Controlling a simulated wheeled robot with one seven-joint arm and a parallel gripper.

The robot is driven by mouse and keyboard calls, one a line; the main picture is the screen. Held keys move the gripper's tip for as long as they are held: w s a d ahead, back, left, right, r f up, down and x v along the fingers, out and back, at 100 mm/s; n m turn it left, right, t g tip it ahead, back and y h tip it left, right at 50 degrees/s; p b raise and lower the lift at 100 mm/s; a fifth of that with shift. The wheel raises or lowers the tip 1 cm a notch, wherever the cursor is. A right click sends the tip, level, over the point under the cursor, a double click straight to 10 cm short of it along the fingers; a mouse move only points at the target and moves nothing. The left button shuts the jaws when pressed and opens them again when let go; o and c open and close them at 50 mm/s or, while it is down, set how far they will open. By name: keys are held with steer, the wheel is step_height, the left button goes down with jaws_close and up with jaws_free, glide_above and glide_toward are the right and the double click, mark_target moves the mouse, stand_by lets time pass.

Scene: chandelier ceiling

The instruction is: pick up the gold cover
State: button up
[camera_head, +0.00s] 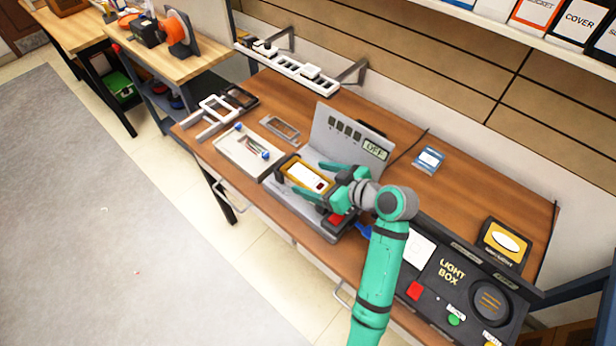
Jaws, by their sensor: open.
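The gold cover (286,171) appears to be the gold-rimmed rectangular piece with a pale middle on the grey machine (285,205), in front of its upright panel marked OFF. My green gripper (309,181) reaches in from the right with its fingers spread. One finger is at the far side of the gold piece and the other at its near side. I cannot tell whether they touch it. The right end of the piece is partly hidden by the gripper.
A white tray (232,156) with small parts lies left of the machine, near grey and black frames (214,108). A black light box (440,285) and a yellow-faced box (504,242) stand at right.

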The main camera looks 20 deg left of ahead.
steer(key=c, duration=1.2)
steer(key=shift+o, duration=0.2)
steer(key=shift+r, duration=0.15)
